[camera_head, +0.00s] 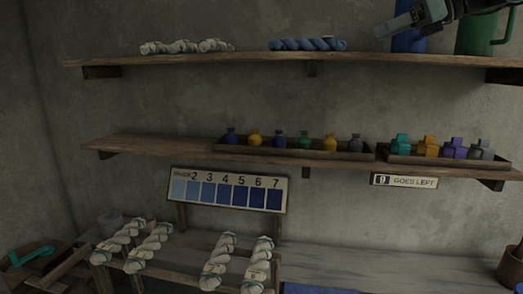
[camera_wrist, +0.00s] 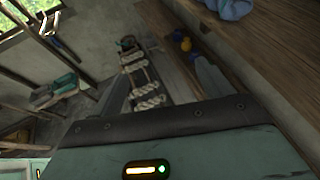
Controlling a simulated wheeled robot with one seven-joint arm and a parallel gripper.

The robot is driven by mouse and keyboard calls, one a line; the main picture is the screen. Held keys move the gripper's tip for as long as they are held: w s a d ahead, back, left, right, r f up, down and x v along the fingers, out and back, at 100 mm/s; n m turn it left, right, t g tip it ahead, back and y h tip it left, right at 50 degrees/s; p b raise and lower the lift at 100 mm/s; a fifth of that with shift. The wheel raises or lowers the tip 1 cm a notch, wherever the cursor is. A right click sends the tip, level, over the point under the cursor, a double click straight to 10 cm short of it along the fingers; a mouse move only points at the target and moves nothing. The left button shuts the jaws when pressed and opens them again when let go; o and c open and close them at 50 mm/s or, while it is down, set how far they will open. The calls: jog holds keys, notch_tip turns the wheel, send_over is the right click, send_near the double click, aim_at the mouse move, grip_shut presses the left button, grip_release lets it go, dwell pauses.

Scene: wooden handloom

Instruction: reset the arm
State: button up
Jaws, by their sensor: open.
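My gripper (camera_head: 392,26) is at the top right of the head view, near the level of the upper shelf (camera_head: 200,58). Its grey fingers point left, and the arm runs off the top right edge. It is open, with nothing seen between its fingers. It overlaps a blue container (camera_head: 408,42) in the picture; I cannot tell whether they touch. In the wrist view, a dark teal body with a small lit display fills the lower part.
The upper shelf holds white skeins (camera_head: 187,46), a blue skein (camera_head: 307,44) and a green jug (camera_head: 476,35). The lower shelf (camera_head: 150,146) carries trays of small coloured bottles. Below are a numbered blue shade card (camera_head: 228,190), a "9 GOES LEFT" sign (camera_head: 404,181) and skeins on a wooden rack.

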jog(key=s+a+f+n+g+h+b, duration=0.1)
jog(key=s+a+f+n+g+h, duration=0.1)
jog(key=s+a+f+n, duration=0.5)
jog(key=s+a+f+n+g+h+b, duration=0.1)
jog(key=s+a+f+g, duration=0.3)
jog(key=f, duration=0.6)
jog(key=s+a+f+n+t+h+b, duration=0.1)
jog(key=s+a+f+n+h, duration=0.15)
jog(key=a+f+n, duration=0.4)
jog(key=s+d+f+n+g+h+b, duration=0.1)
jog(key=s+d+f+n+h, duration=0.1)
jog(key=s+f+n, duration=0.6)
jog(key=s+d+f+n+h+b, duration=0.1)
jog(key=s+f+n, duration=0.7)
jog(key=s+f, duration=0.8)
jog(key=shift+s+d+n+g+h+b, duration=0.4)
jog(key=shift+s+h+b, duration=0.15)
jog(key=shift+s+h, duration=0.55)
jog(key=shift+f, duration=0.1)
